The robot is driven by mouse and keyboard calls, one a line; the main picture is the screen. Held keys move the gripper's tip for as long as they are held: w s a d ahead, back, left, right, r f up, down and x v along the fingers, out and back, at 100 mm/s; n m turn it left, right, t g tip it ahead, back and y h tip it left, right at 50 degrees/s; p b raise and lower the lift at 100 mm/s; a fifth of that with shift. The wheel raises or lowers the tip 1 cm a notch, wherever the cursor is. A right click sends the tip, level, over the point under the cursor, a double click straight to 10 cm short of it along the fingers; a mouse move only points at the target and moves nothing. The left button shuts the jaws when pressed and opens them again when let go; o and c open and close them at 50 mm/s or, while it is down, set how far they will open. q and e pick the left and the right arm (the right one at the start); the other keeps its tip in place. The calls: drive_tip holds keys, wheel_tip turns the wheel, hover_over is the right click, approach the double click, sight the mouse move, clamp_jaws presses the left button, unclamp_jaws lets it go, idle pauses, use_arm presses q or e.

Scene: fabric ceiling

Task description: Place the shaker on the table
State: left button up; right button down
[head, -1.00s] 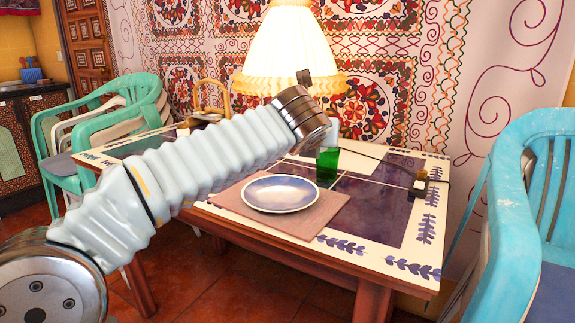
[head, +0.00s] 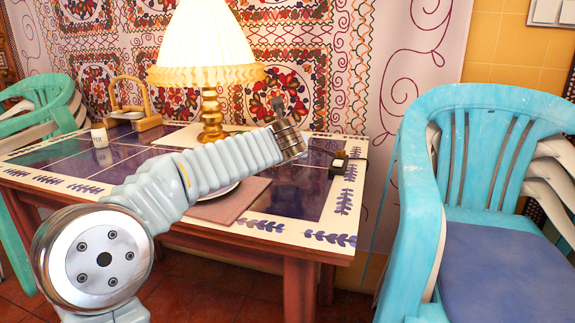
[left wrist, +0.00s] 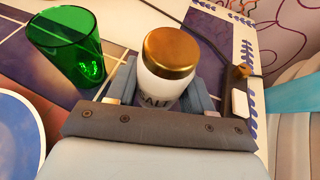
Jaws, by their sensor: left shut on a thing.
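The shaker (left wrist: 168,65) is white with a gold lid and dark lettering, seen in the left wrist view. My left gripper (left wrist: 163,92) is shut on it, with a finger on each side. The shaker looks upright; its base is hidden by the gripper, so I cannot tell whether it touches the table. In the head view my left arm reaches over the table (head: 262,224), and its wrist hides the shaker and most of the gripper. My right gripper is not in view.
A green glass (left wrist: 68,48) stands close left of the shaker in the left wrist view, near a blue-white plate (left wrist: 18,130). A lit lamp (head: 211,115) and a small white container (head: 99,135) stand farther back. Blue stacked chairs (head: 415,190) are at the right.

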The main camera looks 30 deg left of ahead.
sight(288, 172)
use_arm(q)
drive_tip(key=shift+w+f+b, duration=0.15)
drive_tip(key=shift+f+b, duration=0.2)
drive_tip(key=shift+f, duration=0.6)
drive_tip(key=shift+w+f+b, duration=0.15)
drive_tip(key=shift+f+b, duration=0.2)
drive_tip(key=shift+f, duration=0.55)
drive_tip(key=shift+f, duration=0.2)
drive_tip(key=o, duration=1.1)
drive_tip(key=shift+r, duration=0.1)
